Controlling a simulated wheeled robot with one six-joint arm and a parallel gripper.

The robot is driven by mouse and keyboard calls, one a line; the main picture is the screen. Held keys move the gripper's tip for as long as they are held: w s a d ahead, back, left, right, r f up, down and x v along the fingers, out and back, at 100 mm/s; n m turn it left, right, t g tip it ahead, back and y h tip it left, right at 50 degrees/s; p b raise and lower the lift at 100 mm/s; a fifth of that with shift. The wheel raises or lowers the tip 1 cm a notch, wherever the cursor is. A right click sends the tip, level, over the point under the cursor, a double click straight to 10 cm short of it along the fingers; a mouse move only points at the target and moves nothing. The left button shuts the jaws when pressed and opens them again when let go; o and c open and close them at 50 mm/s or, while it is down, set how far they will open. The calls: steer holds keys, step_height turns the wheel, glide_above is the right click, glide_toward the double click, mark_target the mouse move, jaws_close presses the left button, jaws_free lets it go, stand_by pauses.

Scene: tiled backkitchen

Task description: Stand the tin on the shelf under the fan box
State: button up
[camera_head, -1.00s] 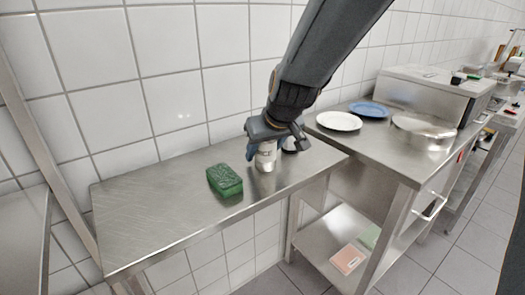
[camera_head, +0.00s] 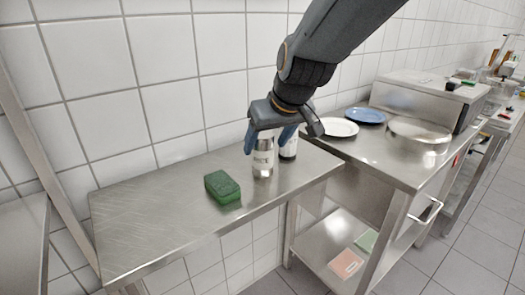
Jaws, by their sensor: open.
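A small silver tin with a pale label (camera_head: 263,159) stands upright on a brushed-steel shelf (camera_head: 150,215) along the tiled wall, near its right end. My gripper (camera_head: 269,144) is open above the tin, its fingers pointing down around the tin's top. I cannot tell whether a finger touches it. A second, similar container with a dark label (camera_head: 288,149) stands just right of the tin, partly hidden by a finger. I cannot pick out a fan box for certain in this view.
A green sponge-like block (camera_head: 222,187) lies left of the tin. The shelf's left half is clear. A steel table (camera_head: 372,155) at right holds a white plate (camera_head: 338,127), a blue plate (camera_head: 367,115), a round pan (camera_head: 418,132) and a steel box (camera_head: 425,93).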

steer(key=v, duration=0.4)
steer(key=shift+f, duration=0.1)
steer(key=s+d+f+m+g+h, duration=0.2)
steer(key=s+d+f+m+g, duration=0.3)
steer(key=s+d+f, duration=1)
steer(key=shift+s+d+f+g+h, duration=0.3)
steer(key=shift+s+f+g, duration=0.2)
steer(key=shift+s+f, duration=0.45)
steer(key=shift+s+a+r, duration=0.1)
steer(key=shift+r, duration=0.1)
steer(key=shift+a+r+p, duration=0.25)
steer(key=shift+a+p, duration=0.25)
steer(key=shift+a, duration=0.05)
